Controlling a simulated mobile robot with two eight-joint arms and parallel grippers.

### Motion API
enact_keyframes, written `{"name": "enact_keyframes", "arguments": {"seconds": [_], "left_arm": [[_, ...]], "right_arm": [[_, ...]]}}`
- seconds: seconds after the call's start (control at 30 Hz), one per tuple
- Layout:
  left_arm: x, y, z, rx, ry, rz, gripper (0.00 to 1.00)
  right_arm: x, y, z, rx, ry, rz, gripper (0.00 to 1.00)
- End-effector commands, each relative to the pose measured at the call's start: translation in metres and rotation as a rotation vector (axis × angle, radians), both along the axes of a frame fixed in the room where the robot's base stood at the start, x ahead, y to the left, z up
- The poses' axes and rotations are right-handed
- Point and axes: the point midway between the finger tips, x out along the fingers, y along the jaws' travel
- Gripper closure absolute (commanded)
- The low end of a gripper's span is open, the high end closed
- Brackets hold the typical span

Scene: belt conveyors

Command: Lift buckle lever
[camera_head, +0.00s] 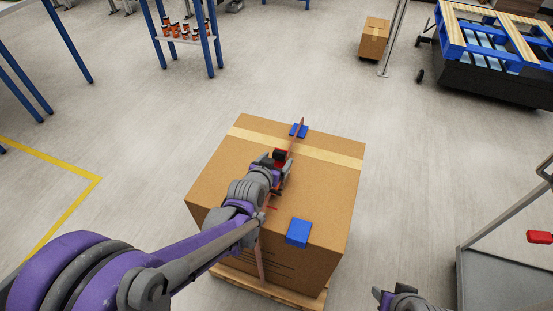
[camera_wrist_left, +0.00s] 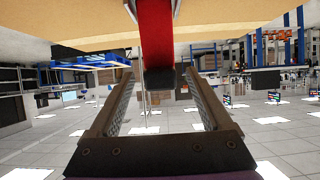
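A large cardboard box (camera_head: 215,182) stands on a wooden pallet, with a reddish strap (camera_head: 297,137) running over its top. A red buckle with a dark end (camera_head: 280,155) sits on the strap near the box's middle. My left gripper (camera_head: 281,167) is at the buckle, partly covering it. In the left wrist view, the red lever (camera_wrist_left: 155,35) with its black end reaches between the two spread fingers of my left gripper (camera_wrist_left: 160,78). Gaps show on both sides of it. My right gripper (camera_head: 391,294) is at the bottom edge, apart from the box; its finger opening is unclear.
Blue edge protectors sit under the strap at the far (camera_head: 299,130) and near (camera_head: 298,232) box edges. A grey cart frame (camera_head: 490,228) stands at the right. A small box (camera_head: 374,40) and a blue pallet stack (camera_head: 490,45) are farther back. Floor left of the box is clear.

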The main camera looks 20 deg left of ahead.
Motion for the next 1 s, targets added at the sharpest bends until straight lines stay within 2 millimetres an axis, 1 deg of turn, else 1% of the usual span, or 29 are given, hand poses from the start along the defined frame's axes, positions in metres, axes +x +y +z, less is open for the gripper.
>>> {"name": "enact_keyframes", "arguments": {"seconds": [0.27, 0.37, 0.47, 0.8, 1.0], "left_arm": [[0.0, 0.0, 0.001, 0.0, -0.003, 0.0, 0.18], [-0.004, 0.0, 0.004, -0.001, -0.003, 0.0, 0.18], [-0.015, 0.001, 0.01, -0.001, -0.003, 0.0, 0.18], [-0.07, 0.003, 0.038, -0.001, -0.002, 0.001, 0.18], [-0.09, 0.003, 0.048, -0.001, -0.002, 0.001, 0.18]], "right_arm": [[0.0, 0.0, 0.0, 0.0, 0.0, 0.0, 0.5], [0.0, 0.0, 0.001, 0.0, 0.0, 0.0, 0.5], [0.0, 0.0, 0.003, 0.0, -0.001, 0.0, 0.5], [0.002, 0.0, 0.014, 0.0, -0.004, 0.0, 0.5], [0.002, 0.0, 0.018, 0.0, -0.006, 0.0, 0.5]]}}
